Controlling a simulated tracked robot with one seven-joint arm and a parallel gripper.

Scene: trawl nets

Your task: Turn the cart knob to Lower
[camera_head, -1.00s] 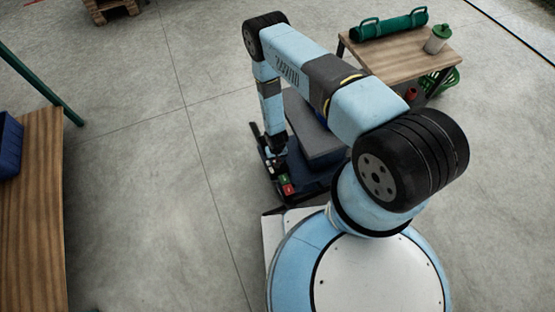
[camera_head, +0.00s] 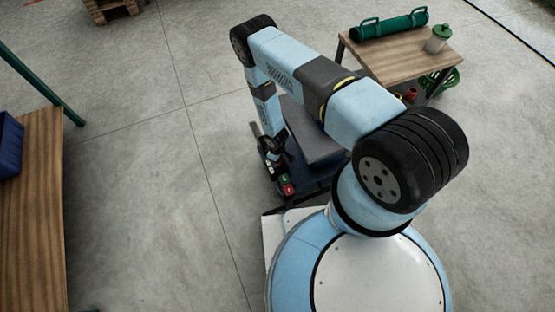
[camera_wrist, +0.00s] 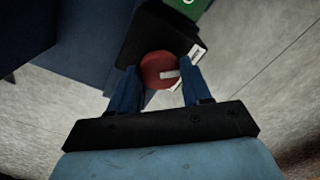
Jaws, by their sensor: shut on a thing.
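The cart knob (camera_wrist: 153,67) is a round red disc with a pale pointer bar in the wrist view. It sits on a black panel (camera_wrist: 142,34) of the cart. My gripper (camera_wrist: 161,76) has one blue finger on each side of the knob and is shut on it. The pointer bar lies nearly level, toward the right finger. A white label strip lies right of the knob, its text too small to read. In the head view, my gripper (camera_head: 273,157) is down at the left end of the cart (camera_head: 316,150), and I cannot make out the knob there.
Green and red patches (camera_head: 288,189) show on the cart's near end. A wooden table (camera_head: 395,60) with a green roll (camera_head: 390,25) and a cup (camera_head: 437,39) stands behind right. A wooden bench (camera_head: 40,210) with a blue bin (camera_head: 8,145) is at left. Floor between is clear.

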